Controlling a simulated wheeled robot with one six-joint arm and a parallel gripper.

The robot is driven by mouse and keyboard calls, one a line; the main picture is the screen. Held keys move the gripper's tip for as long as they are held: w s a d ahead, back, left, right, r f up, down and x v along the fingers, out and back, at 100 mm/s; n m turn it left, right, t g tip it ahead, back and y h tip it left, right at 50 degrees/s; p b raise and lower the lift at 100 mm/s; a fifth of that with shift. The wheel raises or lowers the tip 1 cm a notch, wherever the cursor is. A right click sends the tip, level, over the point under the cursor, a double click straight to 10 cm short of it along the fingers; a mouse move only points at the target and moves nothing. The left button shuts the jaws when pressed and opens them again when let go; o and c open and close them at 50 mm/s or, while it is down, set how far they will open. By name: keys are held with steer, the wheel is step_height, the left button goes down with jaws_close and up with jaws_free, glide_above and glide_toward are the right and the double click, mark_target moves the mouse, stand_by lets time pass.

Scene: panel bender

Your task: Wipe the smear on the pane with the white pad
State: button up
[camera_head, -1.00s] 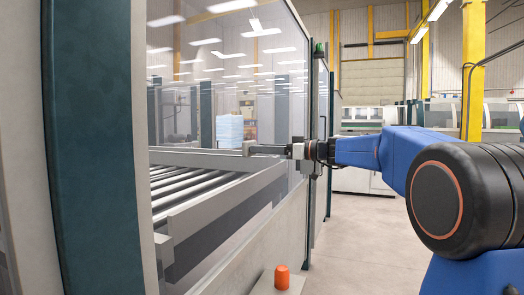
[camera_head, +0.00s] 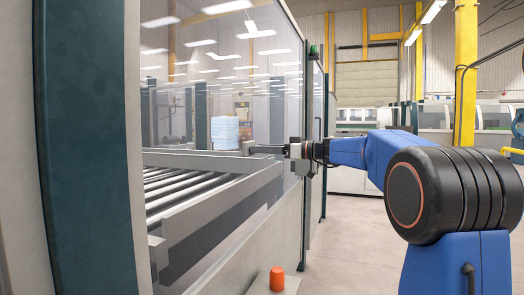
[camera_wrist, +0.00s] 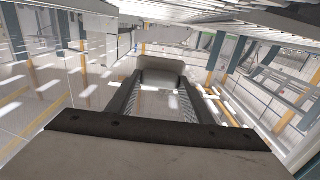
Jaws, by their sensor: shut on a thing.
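The pane (camera_head: 215,95) is a large clear glass sheet in a dark frame, with bright ceiling-lamp reflections on it. I cannot make out the smear among these reflections. My gripper (camera_head: 257,149) is shut on the white pad (camera_head: 247,148), which looks like a small pale block at the fingertips. The pad appears in front of the lower right part of the pane; I cannot tell whether it touches the glass. In the wrist view, the pad (camera_wrist: 160,65) sits at the far end of my two dark fingers.
A roller conveyor (camera_head: 190,190) with grey rails shows behind the glass. A dark teal post (camera_head: 88,150) stands at the left. An orange cap (camera_head: 277,279) sits on a ledge at the lower front. The pale floor (camera_head: 340,235) is clear at the right. A yellow column (camera_head: 465,80) stands further back.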

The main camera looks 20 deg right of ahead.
steer(key=shift+w+d+r, duration=0.35)
steer(key=shift+w+d, duration=0.1)
steer(key=shift+w, duration=0.15)
steer(key=shift+w+d+r, duration=0.3)
steer(key=shift+w+d, duration=0.1)
steer(key=shift+w, duration=0.2)
steer(key=shift+s+a, duration=3.05)
steer(key=shift+s, duration=1.1)
steer(key=w+d+r, duration=0.1)
steer(key=w+d, duration=0.5)
steer(key=w, duration=0.2)
steer(key=shift+w+r, duration=0.15)
steer(key=shift+r, duration=0.05)
steer(key=shift+d, duration=0.15)
steer(key=v, duration=0.6)
steer(key=shift+v, duration=1.5)
